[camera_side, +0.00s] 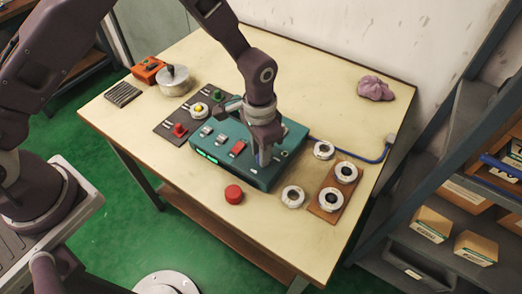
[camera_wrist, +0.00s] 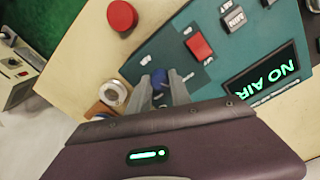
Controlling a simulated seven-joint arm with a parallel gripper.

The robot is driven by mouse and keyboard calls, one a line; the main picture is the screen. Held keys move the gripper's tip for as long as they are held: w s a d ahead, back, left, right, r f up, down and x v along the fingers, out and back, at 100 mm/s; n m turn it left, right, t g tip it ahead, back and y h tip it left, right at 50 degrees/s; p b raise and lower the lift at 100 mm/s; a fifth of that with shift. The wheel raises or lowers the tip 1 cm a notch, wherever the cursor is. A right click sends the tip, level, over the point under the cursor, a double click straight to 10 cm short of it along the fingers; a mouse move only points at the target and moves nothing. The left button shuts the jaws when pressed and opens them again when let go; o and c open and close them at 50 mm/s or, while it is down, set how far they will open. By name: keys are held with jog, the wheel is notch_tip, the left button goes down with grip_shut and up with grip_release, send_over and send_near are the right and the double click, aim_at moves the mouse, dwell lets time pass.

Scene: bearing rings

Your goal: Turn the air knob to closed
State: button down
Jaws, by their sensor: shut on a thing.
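The teal control box (camera_side: 286,170) sits on the cream table, with buttons and a red rocker switch (camera_side: 238,148) on its top. My gripper (camera_side: 262,158) points down onto the box's right part. In the wrist view its two grey fingers (camera_wrist: 160,92) are shut on the blue air knob (camera_wrist: 160,79), one on each side. White marks (camera_wrist: 146,60) are on the dark plate beside the knob, too small to read.
A red round cap (camera_side: 233,194) lies in front of the box. White bearing rings (camera_side: 292,197) lie to the right, some on a brown board (camera_side: 345,188). A blue hose (camera_side: 362,157) runs from the box's back right. A dark button panel (camera_side: 165,129) is left.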

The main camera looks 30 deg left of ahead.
jog(key=shift+n, duration=1.5)
jog(key=c, duration=1.2)
grip_release()
notch_tip(320, 180, up, 7)
jog(key=shift+a+r, duration=0.1)
